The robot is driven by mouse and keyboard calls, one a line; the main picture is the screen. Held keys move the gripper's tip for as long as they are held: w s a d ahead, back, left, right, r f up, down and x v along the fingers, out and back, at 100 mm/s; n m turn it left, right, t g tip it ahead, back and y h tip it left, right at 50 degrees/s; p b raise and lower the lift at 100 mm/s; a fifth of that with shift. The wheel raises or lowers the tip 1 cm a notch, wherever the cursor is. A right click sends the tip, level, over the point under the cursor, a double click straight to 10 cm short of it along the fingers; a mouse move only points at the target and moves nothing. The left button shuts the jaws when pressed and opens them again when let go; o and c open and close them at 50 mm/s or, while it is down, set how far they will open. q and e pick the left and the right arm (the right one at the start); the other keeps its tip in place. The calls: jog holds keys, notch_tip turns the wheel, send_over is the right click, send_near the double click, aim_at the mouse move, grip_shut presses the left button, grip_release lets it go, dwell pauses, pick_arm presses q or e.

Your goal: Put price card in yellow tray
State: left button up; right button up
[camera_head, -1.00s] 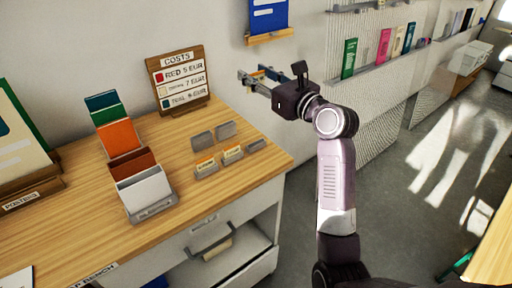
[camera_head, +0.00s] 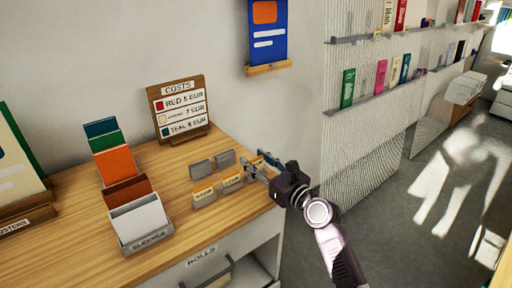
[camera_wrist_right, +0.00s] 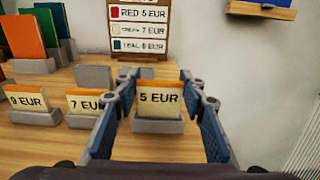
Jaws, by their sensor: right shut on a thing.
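The price card marked "5 EUR" (camera_wrist_right: 160,99), cream with an orange top edge, stands upright between the fingers of my right gripper (camera_head: 260,168) in the right wrist view. I make out no yellow tray. My left gripper is not in view.
Cards marked "7 EUR" (camera_wrist_right: 84,103) and "9 EUR" (camera_wrist_right: 27,102) stand in grey holders to the left. A costs board (camera_head: 179,108) and a rack of coloured cards (camera_head: 118,168) stand on the bench.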

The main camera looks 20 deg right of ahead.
jog(key=shift+f, duration=0.6)
jog(key=shift+f, duration=0.2)
jog(key=o, duration=0.7)
jog(key=shift+o, duration=0.2)
